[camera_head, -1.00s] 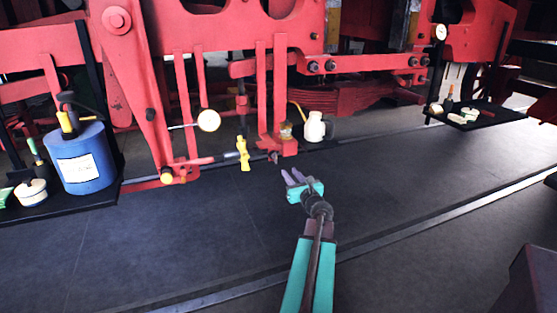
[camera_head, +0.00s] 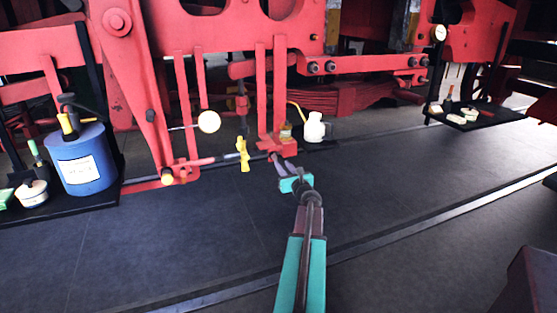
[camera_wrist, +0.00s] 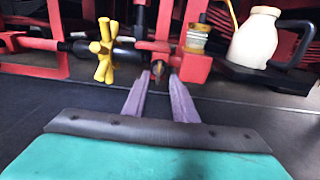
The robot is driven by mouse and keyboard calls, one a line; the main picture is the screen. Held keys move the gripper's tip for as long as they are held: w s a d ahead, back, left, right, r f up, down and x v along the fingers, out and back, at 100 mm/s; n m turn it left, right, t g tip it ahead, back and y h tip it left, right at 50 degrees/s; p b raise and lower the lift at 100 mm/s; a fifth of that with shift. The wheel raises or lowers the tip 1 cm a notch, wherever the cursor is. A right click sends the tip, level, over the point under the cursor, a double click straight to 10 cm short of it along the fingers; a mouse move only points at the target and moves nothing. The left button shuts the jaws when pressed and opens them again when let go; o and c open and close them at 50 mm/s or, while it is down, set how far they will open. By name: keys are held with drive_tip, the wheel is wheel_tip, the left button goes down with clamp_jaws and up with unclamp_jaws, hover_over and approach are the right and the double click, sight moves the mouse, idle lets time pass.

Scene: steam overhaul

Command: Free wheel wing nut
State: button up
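A yellow winged piece (camera_head: 243,153), which looks like the wing nut or handwheel, sits on a dark horizontal rod at the red frame. It also shows left of my fingers in the wrist view (camera_wrist: 103,50). My gripper (camera_head: 278,158) has teal and purple parts and reaches to just right of the yellow piece, under a red bracket (camera_head: 277,145). In the wrist view my gripper's two purple fingers (camera_wrist: 158,82) are apart. A small bronze-coloured tip (camera_wrist: 158,68) shows between them at the bracket; I cannot tell whether they touch it.
A cream jug (camera_head: 313,128) stands behind right of the bracket, beside a small glass-and-brass cup (camera_wrist: 197,38). A blue can (camera_head: 84,160) stands on a dark shelf at left. A tray (camera_head: 487,117) with small items is at far right. The dark floor in front is clear.

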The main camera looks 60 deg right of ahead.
sight(276, 157)
drive_tip(key=shift+p+x, duration=0.45)
drive_tip(key=shift+x, duration=2.85)
clamp_jaws()
